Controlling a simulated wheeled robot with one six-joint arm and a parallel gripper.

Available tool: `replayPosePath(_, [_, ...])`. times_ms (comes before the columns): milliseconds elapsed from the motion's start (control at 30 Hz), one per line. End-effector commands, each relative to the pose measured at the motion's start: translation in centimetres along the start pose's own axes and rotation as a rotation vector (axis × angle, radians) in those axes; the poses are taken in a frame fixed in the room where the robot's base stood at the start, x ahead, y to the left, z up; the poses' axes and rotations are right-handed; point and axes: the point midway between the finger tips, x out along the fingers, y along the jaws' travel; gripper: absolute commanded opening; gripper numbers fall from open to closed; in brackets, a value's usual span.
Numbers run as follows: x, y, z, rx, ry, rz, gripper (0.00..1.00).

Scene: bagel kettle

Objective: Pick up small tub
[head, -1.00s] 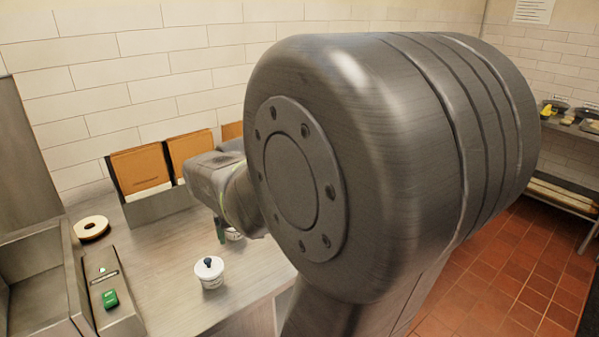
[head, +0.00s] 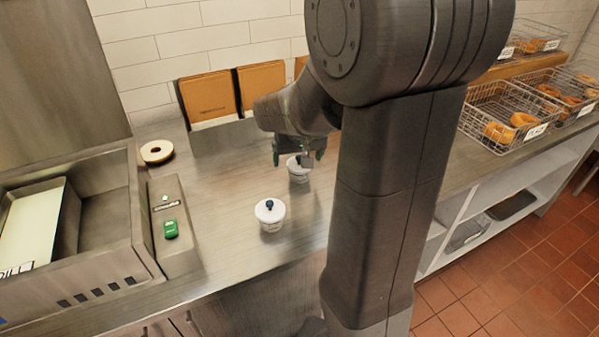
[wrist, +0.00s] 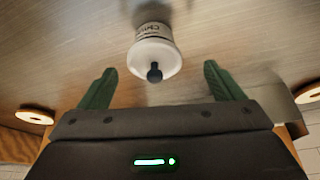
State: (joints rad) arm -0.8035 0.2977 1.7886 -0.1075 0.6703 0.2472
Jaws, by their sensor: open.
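Two white tubs with dark knobs on their lids stand on the metal counter. One tub (head: 298,172) is right below my gripper, partly hidden by it. The other tub (head: 270,217) stands nearer the front edge, clear of the gripper. I cannot tell which one the task calls small. My gripper (head: 298,153) is open and empty, its green fingers apart. In the wrist view a tub (wrist: 154,48) with dark lettering lies just beyond the gap between the fingertips (wrist: 160,82), apart from both fingers.
A bagel-like ring (head: 156,152) lies at the back left. A metal basin (head: 95,222) and a panel with a green item (head: 171,229) are at left. Brown boards (head: 209,96) stand along the wall. Wire baskets of bagels (head: 505,118) are at right.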

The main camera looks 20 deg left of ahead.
Motion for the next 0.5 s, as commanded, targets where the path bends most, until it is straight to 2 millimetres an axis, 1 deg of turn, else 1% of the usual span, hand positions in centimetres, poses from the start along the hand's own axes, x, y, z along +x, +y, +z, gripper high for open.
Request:
replayPosePath(167, [1.9,0.5,-0.1,0.001,-0.004,0.001,0.87])
replayPosePath(300, [3.7,0.7,-0.1,0.001,-0.004,0.001,0.87])
replayPosePath(400, [4.7,0.7,-0.1,0.0,-0.003,0.001,0.87])
replayPosePath(500, [5.0,0.7,-0.1,0.0,-0.001,0.0,0.87])
